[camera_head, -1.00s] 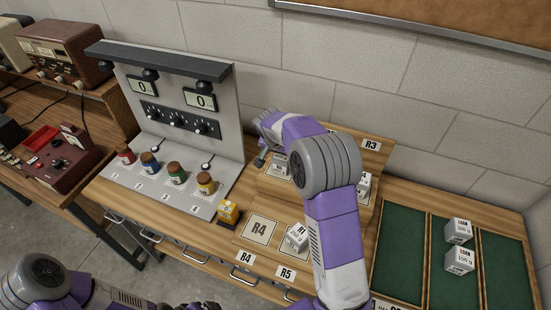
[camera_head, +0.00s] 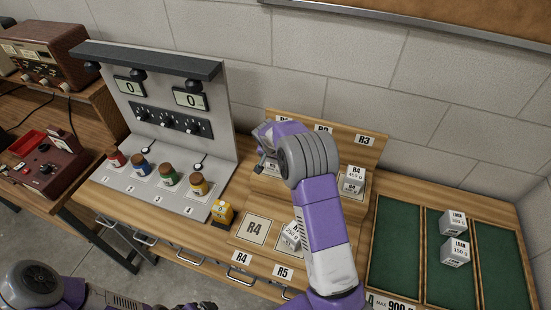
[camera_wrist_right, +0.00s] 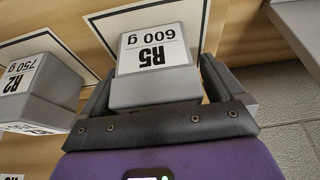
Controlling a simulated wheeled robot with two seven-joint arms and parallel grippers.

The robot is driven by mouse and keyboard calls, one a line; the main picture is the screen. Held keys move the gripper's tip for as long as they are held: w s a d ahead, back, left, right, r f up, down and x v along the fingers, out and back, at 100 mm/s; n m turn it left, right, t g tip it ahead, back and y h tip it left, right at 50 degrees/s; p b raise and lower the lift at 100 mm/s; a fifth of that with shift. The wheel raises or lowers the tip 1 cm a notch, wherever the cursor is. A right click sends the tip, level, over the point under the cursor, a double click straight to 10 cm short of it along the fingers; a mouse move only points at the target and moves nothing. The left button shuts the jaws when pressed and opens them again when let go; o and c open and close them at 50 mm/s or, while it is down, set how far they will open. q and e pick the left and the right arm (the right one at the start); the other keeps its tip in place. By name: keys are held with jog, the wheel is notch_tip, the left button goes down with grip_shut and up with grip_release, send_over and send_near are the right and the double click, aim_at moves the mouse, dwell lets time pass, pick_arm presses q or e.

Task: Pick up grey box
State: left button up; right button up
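A grey box (camera_wrist_right: 155,85) with a white label "R5 600 g" lies between the two fingers of my right gripper (camera_wrist_right: 156,72) in the right wrist view. The fingers stand close along its sides; whether they press on it I cannot tell. In the head view the box (camera_head: 272,166) is mostly hidden behind my right arm, near the right gripper (camera_head: 262,164). Another grey box, "R2 750 g" (camera_wrist_right: 38,78), stands to the left in the wrist view. My left gripper (camera_head: 193,306) is only just in view at the bottom edge, its fingers unclear.
Labelled boxes stand right of my right arm (camera_head: 354,178), and one is partly hidden by it (camera_head: 291,236). A grey panel with displays (camera_head: 165,100), coloured jars (camera_head: 168,175) and a yellow block (camera_head: 222,213) stand left.

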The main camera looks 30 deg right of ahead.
jog(key=c, duration=1.4)
jog(key=shift+r, duration=0.1)
jog(key=shift+c, duration=1.2)
